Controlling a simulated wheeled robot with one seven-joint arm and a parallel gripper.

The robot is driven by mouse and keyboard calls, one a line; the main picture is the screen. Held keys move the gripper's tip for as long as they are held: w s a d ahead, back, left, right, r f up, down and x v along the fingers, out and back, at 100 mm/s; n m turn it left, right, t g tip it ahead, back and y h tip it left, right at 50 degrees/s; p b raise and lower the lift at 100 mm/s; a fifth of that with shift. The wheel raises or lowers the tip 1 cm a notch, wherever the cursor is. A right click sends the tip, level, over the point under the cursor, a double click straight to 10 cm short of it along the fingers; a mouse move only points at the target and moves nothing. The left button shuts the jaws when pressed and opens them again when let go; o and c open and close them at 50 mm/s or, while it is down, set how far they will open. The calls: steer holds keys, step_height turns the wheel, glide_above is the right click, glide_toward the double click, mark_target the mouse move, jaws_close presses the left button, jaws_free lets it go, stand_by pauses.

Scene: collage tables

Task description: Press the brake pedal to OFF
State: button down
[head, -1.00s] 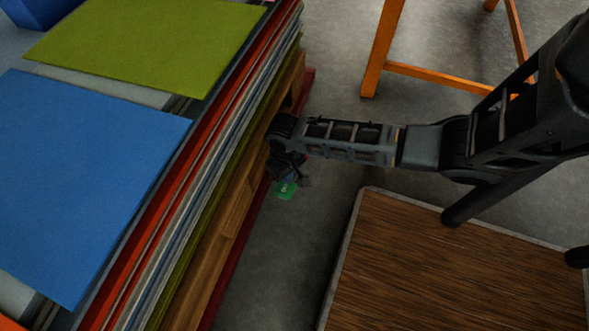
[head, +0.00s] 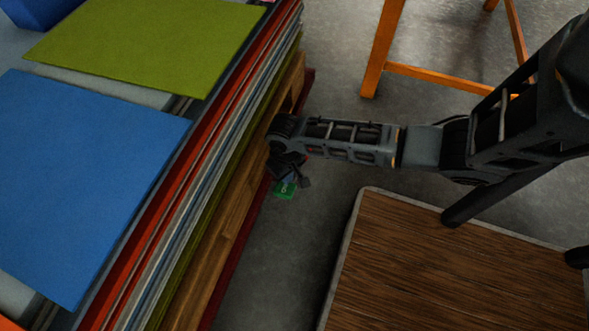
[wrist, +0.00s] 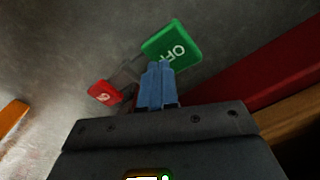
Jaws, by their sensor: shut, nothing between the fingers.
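The brake pedal has a green pad marked OFF (wrist: 178,45) and a smaller red pad (wrist: 104,93) on its other side, joined by a dark frame near the floor. In the head view the green pad (head: 284,189) shows beside the wooden pallet, just past my gripper (head: 292,172). In the wrist view my gripper (wrist: 158,68) is shut and empty, its blue fingers side by side. Their tips overlap the lower left edge of the green pad. I cannot tell whether they touch it. My gripper hides part of the pedal frame.
A stack of coloured sheets (head: 160,215) on a wooden pallet (head: 215,250) stands at the left, with a dark red edge along its base. An orange trestle (head: 378,50) stands at the back. A brown wood-grained top (head: 450,265) fills the lower right. Grey floor lies between.

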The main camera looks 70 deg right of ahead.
steer(key=shift+f+b, duration=0.65)
steer(key=shift+f, duration=0.4)
stand_by(1.1)
steer(key=shift+r, duration=0.1)
step_height(320, 180, up, 7)
steer(key=p, duration=0.7)
steer(key=shift+p, duration=0.35)
stand_by(0.4)
